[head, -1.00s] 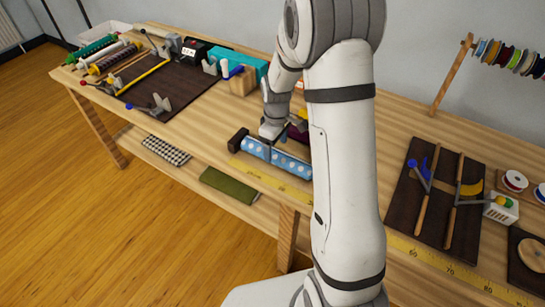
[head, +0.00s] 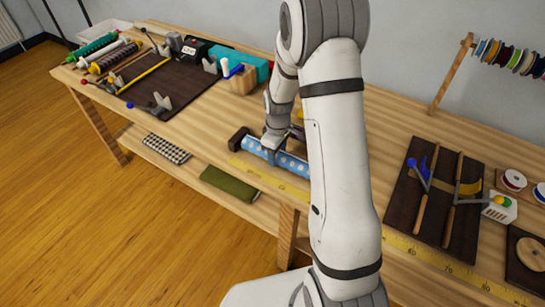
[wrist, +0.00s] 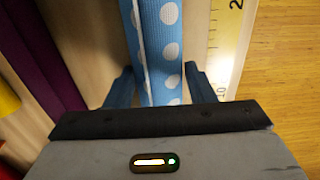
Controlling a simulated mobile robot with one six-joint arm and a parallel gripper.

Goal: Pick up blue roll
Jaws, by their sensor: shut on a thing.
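The blue roll (head: 292,166), with white dots, lies on the workbench near its front edge, beside a yellow measuring tape. In the wrist view the roll (wrist: 168,45) runs up between the two blue fingers of my gripper (wrist: 160,82). My gripper (head: 272,144) is at the roll from above and is shut on it. The roll looks still at bench level. My arm hides its right end.
A dark block (head: 238,138) sits at the roll's left end. The yellow measuring tape (head: 407,247) runs along the front edge. A dark board (head: 405,210) with tools lies to the right. Folded cloths, including a green one (head: 229,184), lie on the lower shelf.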

